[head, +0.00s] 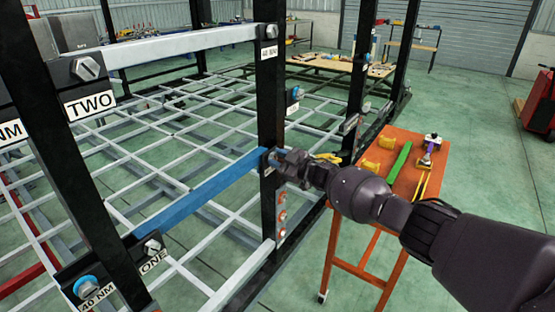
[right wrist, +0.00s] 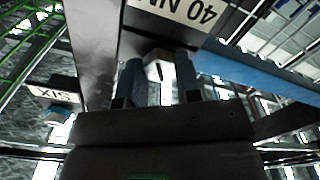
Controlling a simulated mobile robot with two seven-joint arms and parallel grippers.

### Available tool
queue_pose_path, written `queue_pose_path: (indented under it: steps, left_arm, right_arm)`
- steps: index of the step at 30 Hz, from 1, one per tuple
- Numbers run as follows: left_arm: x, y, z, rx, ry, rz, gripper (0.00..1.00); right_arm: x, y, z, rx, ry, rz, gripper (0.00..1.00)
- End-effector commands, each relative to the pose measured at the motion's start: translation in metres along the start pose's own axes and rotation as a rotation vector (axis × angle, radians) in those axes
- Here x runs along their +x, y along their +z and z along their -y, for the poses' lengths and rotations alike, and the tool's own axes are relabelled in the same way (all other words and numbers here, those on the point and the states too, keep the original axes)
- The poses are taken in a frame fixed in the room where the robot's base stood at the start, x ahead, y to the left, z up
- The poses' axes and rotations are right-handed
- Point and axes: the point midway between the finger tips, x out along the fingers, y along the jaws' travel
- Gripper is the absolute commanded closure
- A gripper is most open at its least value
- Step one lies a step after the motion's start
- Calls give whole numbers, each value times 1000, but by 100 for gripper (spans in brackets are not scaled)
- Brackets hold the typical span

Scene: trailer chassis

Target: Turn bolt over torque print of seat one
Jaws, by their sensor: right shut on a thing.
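In the head view, my right gripper (head: 275,162) is at the black post where the right end of the blue bar (head: 205,193) meets it. It is shut on a bolt, mostly hidden by the gripper there. In the right wrist view, my right gripper (right wrist: 161,84) has its two fingers on either side of the bolt (right wrist: 154,71), right beside an upside-down white "40 NM" print (right wrist: 184,9). At the blue bar's near end are a "ONE" label (head: 154,262), a grey bolt (head: 152,247) and a blue-ringed bolt (head: 86,287) above another "40 NM" print (head: 97,298). My left gripper is not in view.
A "TWO" label (head: 90,104) and a large bolt (head: 86,68) are at upper left. A "SIX" label (right wrist: 54,94) shows in the right wrist view. Several red-ringed bolts (head: 282,215) sit low on the post. An orange table (head: 414,190) with tools stands right of the frame.

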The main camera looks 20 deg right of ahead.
Motion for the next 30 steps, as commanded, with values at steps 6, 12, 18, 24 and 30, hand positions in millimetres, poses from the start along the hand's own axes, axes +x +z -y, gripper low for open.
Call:
queue_pose_path:
  steps: [6,12,18,24,30]
  left_arm:
    - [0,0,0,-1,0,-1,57]
    - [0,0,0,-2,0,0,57]
    - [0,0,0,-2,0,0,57]
    - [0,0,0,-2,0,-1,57]
    - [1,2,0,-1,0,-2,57]
  right_arm:
    - [-4,7,2,0,-2,12,64]
    - [-2,4,2,-1,-1,6,43]
    - [-1,2,1,-1,-1,3,43]
    - [-8,2,0,-1,0,2,43]
    - [-30,3,1,-1,-1,3,43]
